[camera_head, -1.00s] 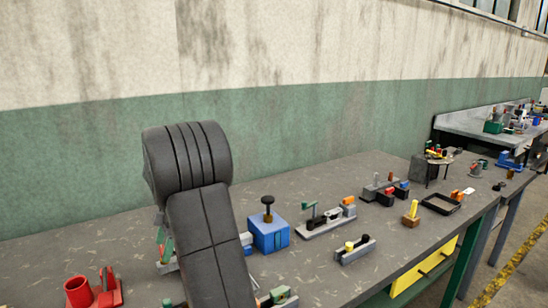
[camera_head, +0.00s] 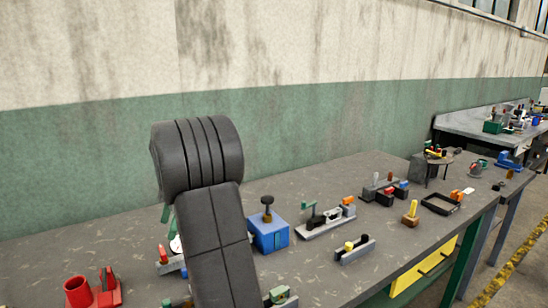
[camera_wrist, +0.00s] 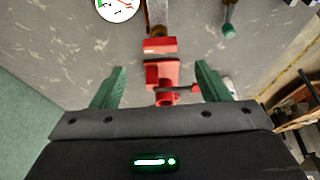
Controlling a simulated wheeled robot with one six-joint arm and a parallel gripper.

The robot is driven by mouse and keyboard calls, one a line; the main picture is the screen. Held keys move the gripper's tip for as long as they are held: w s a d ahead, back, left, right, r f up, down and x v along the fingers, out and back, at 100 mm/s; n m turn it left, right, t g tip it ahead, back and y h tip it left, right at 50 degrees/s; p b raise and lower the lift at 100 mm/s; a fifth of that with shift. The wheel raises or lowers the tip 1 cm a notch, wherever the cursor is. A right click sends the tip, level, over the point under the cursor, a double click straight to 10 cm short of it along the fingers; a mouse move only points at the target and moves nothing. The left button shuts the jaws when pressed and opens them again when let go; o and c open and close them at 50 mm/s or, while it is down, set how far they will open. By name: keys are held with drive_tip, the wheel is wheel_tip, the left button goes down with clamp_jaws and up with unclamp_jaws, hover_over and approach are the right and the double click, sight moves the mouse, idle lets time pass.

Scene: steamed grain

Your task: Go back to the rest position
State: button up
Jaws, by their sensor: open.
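My gripper (camera_wrist: 155,88) shows in the wrist view with its two green fingers spread wide apart. It is open. Below and between the fingers is a red object (camera_wrist: 163,75) that looks like a small vise; nothing is clearly gripped.
The grey workbench (camera_head: 330,262) runs along a green and cream wall. A red cup (camera_head: 78,291), a blue box with a black knob (camera_head: 269,236), a clamp fixture (camera_head: 325,219) and a black tray (camera_head: 441,204) stand on it. A white round dial (camera_wrist: 117,9) shows in the wrist view.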

sight(162, 250)
drive_tip(key=v, duration=0.6)
drive_tip(key=x, duration=1.4)
drive_tip(key=shift+d, duration=0.1)
drive_tip(key=shift+r+m, duration=0.15)
drive_tip(key=shift+m, duration=0.25)
drive_tip(key=shift+s+d+r+m+t, duration=0.15)
drive_tip(key=shift+m+t, duration=0.35)
drive_tip(key=shift+m, duration=0.4)
drive_tip(key=m+t+p, duration=0.1)
drive_tip(key=m, duration=0.1)
drive_tip(key=m+p, duration=0.1)
drive_tip(key=m, duration=0.2)
drive_tip(key=shift+t+y+p, duration=0.3)
drive_tip(key=shift+t+p, duration=0.05)
drive_tip(key=shift+t, duration=0.05)
drive_tip(key=m+t+p, duration=0.1)
drive_tip(key=m+p, duration=0.3)
drive_tip(key=m, duration=0.1)
drive_tip(key=shift+s+t+h, duration=0.2)
drive_tip(key=shift+t+h, duration=0.2)
drive_tip(key=shift+m+t+h+p, duration=0.3)
drive_tip(key=shift+m+t+p, duration=0.3)
drive_tip(key=shift+m+p, duration=0.7)
drive_tip(key=shift+m, duration=0.6)
